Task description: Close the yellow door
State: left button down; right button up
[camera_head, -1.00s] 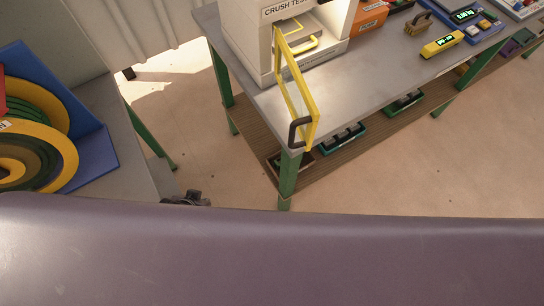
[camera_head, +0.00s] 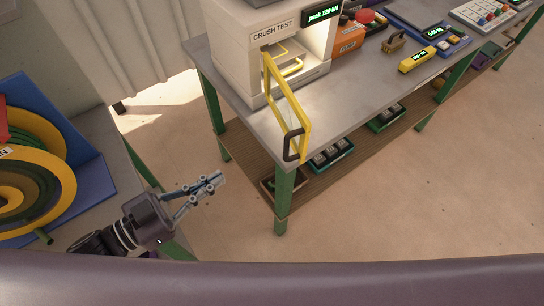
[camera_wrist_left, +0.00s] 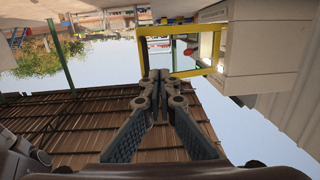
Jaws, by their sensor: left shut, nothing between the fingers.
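The yellow door (camera_head: 291,97) is a framed pane on the white crush test machine (camera_head: 226,50). It stands swung open, sticking out over the table's front corner. Its dark handle (camera_head: 289,146) is at the outer end. My left gripper (camera_head: 219,180) is shut and empty, to the left of the door and apart from it, over the floor between the two tables. In the left wrist view the shut fingertips (camera_wrist_left: 160,76) appear just below the yellow door frame (camera_wrist_left: 140,52). My right gripper is not in view.
The grey table (camera_head: 350,108) has green legs and a wooden lower shelf (camera_head: 245,150) with bins. An orange box (camera_head: 347,42) and a yellow meter (camera_head: 417,60) stand right of the machine. A blue stand with yellow-rimmed discs (camera_head: 40,190) is at the left.

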pick_arm(q)
jog(key=w+d+g+h+p, duration=0.1)
jog(key=w+d+p, duration=0.3)
jog(key=d, duration=0.8)
jog(key=shift+w+d+r+m, duration=0.35)
jog(key=shift+w+r+m, duration=0.05)
jog(key=shift+w, duration=0.55)
